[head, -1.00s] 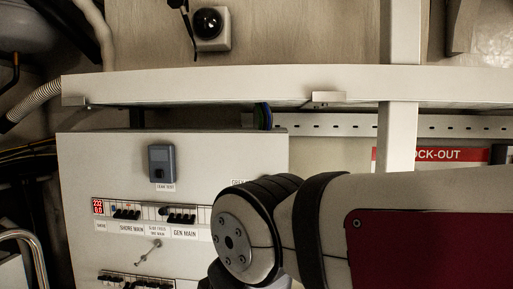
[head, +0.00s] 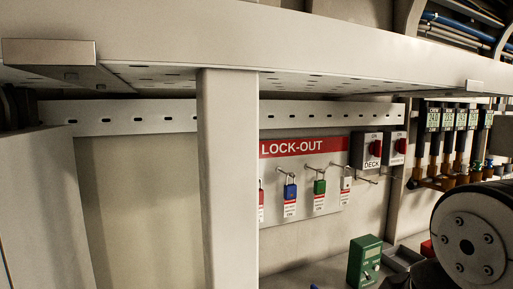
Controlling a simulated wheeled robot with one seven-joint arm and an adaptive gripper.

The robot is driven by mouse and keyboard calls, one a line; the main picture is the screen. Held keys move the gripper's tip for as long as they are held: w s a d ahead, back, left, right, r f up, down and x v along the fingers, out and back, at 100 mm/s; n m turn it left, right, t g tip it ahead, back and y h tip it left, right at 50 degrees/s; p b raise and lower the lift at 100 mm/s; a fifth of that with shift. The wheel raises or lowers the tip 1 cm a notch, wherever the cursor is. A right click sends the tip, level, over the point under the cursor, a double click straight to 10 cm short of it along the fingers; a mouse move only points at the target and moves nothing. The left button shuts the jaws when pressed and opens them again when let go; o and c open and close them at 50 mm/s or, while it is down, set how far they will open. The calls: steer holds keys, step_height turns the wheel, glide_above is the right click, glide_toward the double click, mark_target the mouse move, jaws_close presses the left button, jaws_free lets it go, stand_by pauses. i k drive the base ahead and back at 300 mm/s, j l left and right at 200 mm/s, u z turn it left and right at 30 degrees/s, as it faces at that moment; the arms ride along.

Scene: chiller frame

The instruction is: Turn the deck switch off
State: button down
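Small lettering above the knob seems to read "ON". The knob's exact angle is too small to tell. A similar switch (head: 398,146) with a red knob sits just to its right; its label is not legible. My gripper is not clearly in view; only my arm, with a round pale joint cap, shows at the lower right, below and right of the switches.
A lock-out board (head: 306,185) with several hanging padlocks is left of the switch. A pale upright post (head: 229,180) and a long shelf beam (head: 250,45) stand in front. A green meter (head: 364,261) sits below. Gauges and valves (head: 458,125) are at the right.

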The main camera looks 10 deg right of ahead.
mark_target(375, 149)
steer(key=l+z, duration=0.1)
steer(key=z, duration=0.6)
